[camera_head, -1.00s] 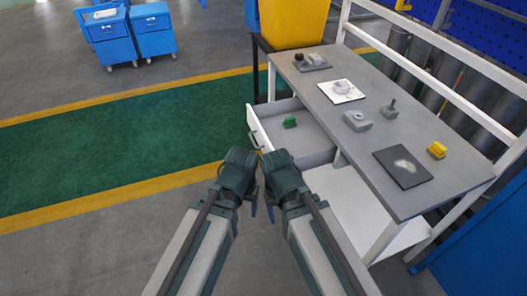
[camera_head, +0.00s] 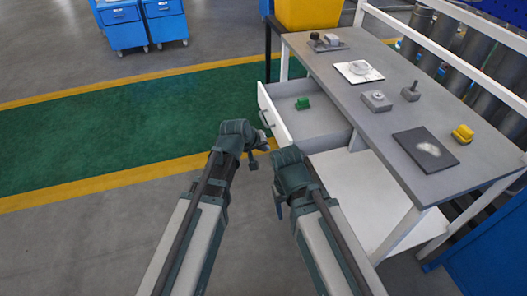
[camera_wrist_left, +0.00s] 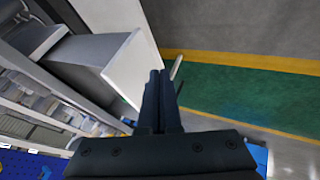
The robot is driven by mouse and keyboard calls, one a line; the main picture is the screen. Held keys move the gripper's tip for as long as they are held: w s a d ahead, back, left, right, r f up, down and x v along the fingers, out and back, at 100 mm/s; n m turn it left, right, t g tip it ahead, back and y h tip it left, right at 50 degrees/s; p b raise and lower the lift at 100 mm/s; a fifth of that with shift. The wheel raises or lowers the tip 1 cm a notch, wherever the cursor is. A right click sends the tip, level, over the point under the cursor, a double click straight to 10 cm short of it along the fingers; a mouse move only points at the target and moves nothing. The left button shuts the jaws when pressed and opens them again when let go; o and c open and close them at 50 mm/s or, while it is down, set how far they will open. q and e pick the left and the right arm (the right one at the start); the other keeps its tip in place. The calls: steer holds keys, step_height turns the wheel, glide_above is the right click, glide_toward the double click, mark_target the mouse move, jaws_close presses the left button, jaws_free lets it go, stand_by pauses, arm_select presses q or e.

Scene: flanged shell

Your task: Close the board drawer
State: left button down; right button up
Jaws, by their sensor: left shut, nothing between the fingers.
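The board drawer (camera_head: 274,115) is pulled out of the left side of the grey workbench. Its white front has a dark handle (camera_head: 264,118), and a small green part (camera_head: 302,103) lies inside. My left gripper (camera_head: 262,142) is shut and empty, close to the near end of the drawer front. In the left wrist view, the shut fingers (camera_wrist_left: 160,85) point up beside the white drawer front (camera_wrist_left: 138,68), and I cannot tell whether they touch it. My right gripper (camera_head: 279,203) hangs below the bench edge, apart from the drawer; its fingers are too small and dark to read.
The workbench top (camera_head: 370,120) holds a black plate (camera_head: 425,149), a yellow part (camera_head: 463,134), grey parts and a white sheet (camera_head: 358,72). A white lower shelf (camera_head: 360,195) lies under it. A yellow bin (camera_head: 308,12) stands behind. The green floor lane (camera_head: 130,135) is clear.

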arm_select(q)
steer(key=w+d+f+b, duration=0.3)
steer(key=w+d+f, duration=0.1)
steer(key=d, duration=0.1)
steer(key=shift+d+f, duration=0.25)
steer(key=shift+d, duration=0.05)
arm_select(e)
steer(key=shift+f, duration=2.25)
arm_select(q)
steer(key=shift+w, duration=0.1)
